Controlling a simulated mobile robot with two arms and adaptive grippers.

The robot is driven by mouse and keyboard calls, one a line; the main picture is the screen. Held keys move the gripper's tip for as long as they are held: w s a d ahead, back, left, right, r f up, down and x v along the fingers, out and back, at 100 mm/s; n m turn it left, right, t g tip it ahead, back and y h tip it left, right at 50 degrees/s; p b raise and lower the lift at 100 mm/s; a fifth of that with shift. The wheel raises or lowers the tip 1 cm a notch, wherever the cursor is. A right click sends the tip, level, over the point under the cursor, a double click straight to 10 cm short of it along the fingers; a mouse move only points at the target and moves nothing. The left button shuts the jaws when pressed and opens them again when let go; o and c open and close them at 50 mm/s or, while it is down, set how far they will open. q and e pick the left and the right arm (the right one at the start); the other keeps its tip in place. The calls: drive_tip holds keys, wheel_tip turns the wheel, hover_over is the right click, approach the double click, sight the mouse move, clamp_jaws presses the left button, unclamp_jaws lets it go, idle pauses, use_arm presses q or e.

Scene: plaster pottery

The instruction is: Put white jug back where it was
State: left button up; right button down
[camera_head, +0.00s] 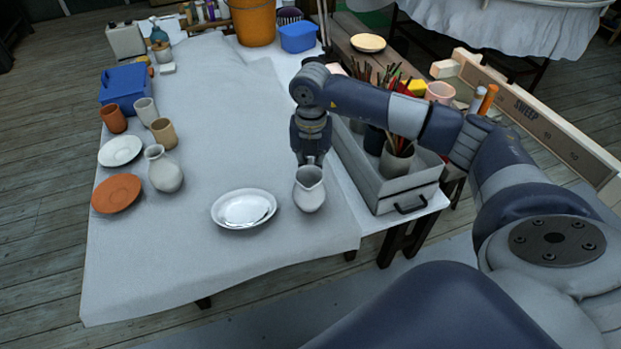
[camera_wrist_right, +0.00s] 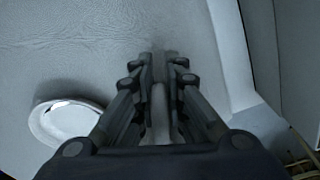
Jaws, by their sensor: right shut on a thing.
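The white jug (camera_head: 309,193), with a spouted rim, is upright near the right edge of the cloth-covered table, just right of a white plate. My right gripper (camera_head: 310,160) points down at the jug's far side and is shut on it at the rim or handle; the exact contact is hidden. In the right wrist view my right gripper (camera_wrist_right: 160,75) has a narrow pale strip between its fingers, and the jug's body is hard to make out. I cannot tell whether the jug's base touches the cloth. My left gripper is not in view.
The white plate (camera_head: 244,209) lies close left of the jug. A grey box (camera_head: 400,192) with brush pots stands close right. A white bottle vase (camera_head: 164,170), cups, an orange plate (camera_head: 117,194) and a blue box (camera_head: 124,86) are at left. The table's middle is clear.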

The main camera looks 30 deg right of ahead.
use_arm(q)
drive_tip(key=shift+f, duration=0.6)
use_arm(e)
drive_tip(key=shift+f, duration=0.8)
drive_tip(key=shift+f+b, duration=0.2)
drive_tip(key=shift+b, duration=0.15)
drive_tip(key=c, duration=1.6)
unclamp_jaws()
drive_tip(key=shift+c, duration=0.2)
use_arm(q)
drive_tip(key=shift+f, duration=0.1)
use_arm(e)
drive_tip(key=shift+r, duration=0.6)
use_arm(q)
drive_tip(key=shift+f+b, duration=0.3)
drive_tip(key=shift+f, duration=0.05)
use_arm(e)
wheel_tip(320, 180, up, 11)
drive_tip(key=shift+r, duration=0.15)
